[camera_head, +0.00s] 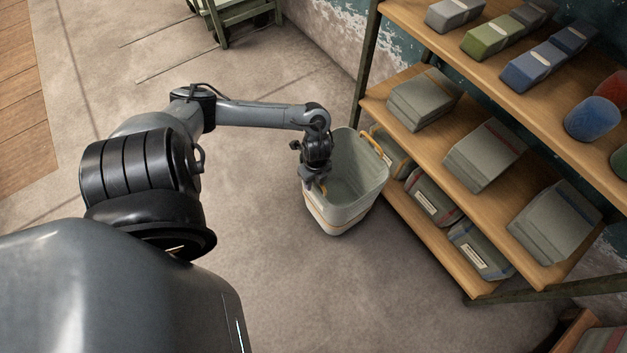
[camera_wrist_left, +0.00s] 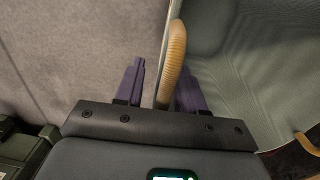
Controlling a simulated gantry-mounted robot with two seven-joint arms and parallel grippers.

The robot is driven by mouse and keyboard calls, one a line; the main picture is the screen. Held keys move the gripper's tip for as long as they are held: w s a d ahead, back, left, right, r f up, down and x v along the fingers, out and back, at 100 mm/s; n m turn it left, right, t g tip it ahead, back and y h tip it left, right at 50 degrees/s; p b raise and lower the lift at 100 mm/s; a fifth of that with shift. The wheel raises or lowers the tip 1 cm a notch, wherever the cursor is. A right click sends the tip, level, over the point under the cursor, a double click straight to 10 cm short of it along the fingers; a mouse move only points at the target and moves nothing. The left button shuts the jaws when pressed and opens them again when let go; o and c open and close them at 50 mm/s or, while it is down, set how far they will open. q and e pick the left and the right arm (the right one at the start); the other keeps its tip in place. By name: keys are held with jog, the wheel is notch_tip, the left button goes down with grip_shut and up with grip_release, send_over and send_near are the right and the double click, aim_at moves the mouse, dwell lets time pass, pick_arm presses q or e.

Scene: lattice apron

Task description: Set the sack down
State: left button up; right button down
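The sack appears as an open, pale grey tub-like container (camera_head: 345,205) with two tan handles, near the middle of the head view. It is upright, looks empty inside, and appears to stand on the floor beside the shelf. My left gripper (camera_head: 316,184) is at its near-left rim, partly hiding the near handle. In the left wrist view, my left gripper's fingers (camera_wrist_left: 161,88) stand apart on either side of the tan handle (camera_wrist_left: 174,58), with a gap on the left side. The sack's grey inner wall (camera_wrist_left: 250,85) fills the right. My right gripper is not in view.
A wooden shelf unit (camera_head: 470,205) with several folded grey bundles and coloured packages stands close on the right. A green bench (camera_head: 235,14) is at the top by the wall. The concrete floor (camera_head: 290,285) in front and to the left is clear.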

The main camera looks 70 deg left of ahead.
pick_arm(q)
jog(key=r+p, duration=0.1)
jog(key=r, duration=0.2)
jog(key=r+p, duration=0.2)
jog(key=r, duration=0.1)
jog(key=r+p, duration=0.2)
jog(key=r, duration=0.1)
jog(key=shift+w+r, duration=0.3)
jog(key=shift+r, duration=0.1)
jog(key=shift+w+d, duration=0.1)
jog(key=shift+d, duration=0.2)
jog(key=w+d+r+n+t+h, duration=0.1)
jog(key=w+d+n+t, duration=0.15)
jog(key=d, duration=0.75)
jog(key=w+d+r+n+t, duration=0.1)
jog(key=w+d+t, duration=0.15)
jog(key=d, duration=0.75)
jog(key=s+d+r+n+y, duration=0.1)
jog(key=s+r+n, duration=0.6)
jog(key=r+n, duration=0.2)
jog(key=shift+s+g+p, duration=0.2)
jog(key=shift+g+p, duration=0.1)
jog(key=shift+g, duration=0.1)
